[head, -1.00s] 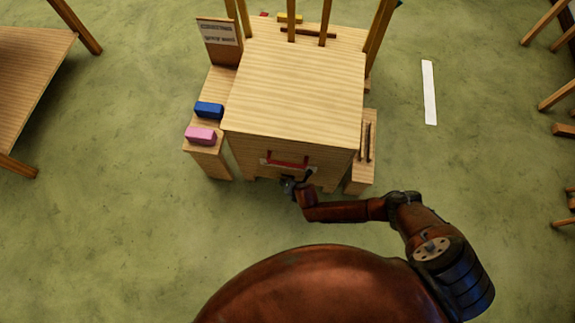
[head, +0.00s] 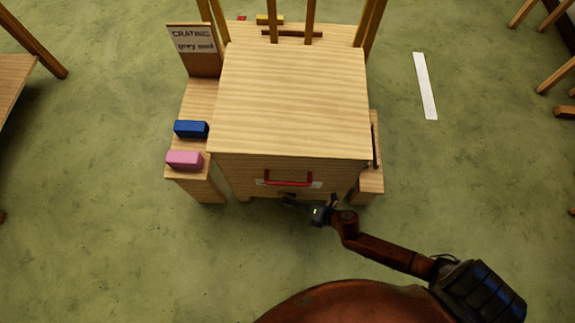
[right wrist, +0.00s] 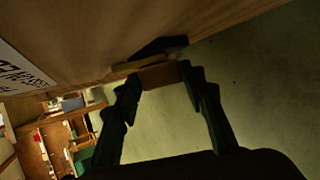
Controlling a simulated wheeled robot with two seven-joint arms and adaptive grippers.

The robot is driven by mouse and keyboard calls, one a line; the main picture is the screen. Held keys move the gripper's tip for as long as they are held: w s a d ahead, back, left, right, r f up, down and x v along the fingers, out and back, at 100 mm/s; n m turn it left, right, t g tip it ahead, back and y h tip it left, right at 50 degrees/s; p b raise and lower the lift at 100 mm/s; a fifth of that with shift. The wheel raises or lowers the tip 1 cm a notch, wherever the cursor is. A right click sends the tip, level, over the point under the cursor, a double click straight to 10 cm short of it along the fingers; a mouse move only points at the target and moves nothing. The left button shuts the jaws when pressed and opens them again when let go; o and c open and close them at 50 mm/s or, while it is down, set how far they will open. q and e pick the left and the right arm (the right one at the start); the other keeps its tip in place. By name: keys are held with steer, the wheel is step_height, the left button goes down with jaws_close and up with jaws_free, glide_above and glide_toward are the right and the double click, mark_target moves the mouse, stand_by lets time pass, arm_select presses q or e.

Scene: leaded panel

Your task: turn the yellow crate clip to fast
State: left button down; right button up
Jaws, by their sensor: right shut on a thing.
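The wooden crate (head: 290,95) stands ahead of me in the head view, with a red handle (head: 288,179) on its front. My right gripper (head: 293,201) is low at the crate's front, below the handle. In the right wrist view my right gripper (right wrist: 160,78) is shut on a small brownish piece (right wrist: 161,75) beside the crate's wooden face (right wrist: 85,30). A dark bar (right wrist: 158,48) lies just beyond it. The piece is in shadow, so I cannot tell whether it is the yellow clip or which way it is turned. My left gripper is out of view.
A blue block (head: 190,129) and a pink block (head: 184,159) sit on the left side ledge. A sign (head: 194,48) stands behind them. A small yellow block (head: 270,19) lies at the back. The green floor is open on the right, with a white strip (head: 425,86).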

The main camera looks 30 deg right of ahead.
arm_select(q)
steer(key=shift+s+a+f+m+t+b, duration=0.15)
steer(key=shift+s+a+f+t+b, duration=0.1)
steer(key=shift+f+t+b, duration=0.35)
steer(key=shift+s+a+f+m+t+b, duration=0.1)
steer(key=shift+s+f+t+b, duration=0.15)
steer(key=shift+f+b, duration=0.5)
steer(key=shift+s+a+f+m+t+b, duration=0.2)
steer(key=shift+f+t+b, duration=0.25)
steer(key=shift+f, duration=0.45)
arm_select(e)
steer(key=shift+s+d+f+m+t+y, duration=0.1)
steer(key=shift+f+m+t+y, duration=0.25)
steer(key=shift+t+y, duration=0.45)
steer(key=shift+f+m+t+y, duration=0.35)
steer(key=shift+t+y, duration=0.25)
steer(key=shift+t, duration=0.35)
steer(key=shift+s+d+f+m+t+y, duration=0.1)
steer(key=shift+f+m+t+y, duration=0.25)
steer(key=shift+t+y, duration=0.45)
steer(key=shift+a+r, duration=0.1)
steer(key=shift+r, duration=0.05)
steer(key=o, duration=1.2)
steer(key=shift+w, duration=0.1)
steer(key=shift+c, duration=0.2)
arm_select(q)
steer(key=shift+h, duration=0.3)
arm_select(e)
steer(key=v, duration=1.2)
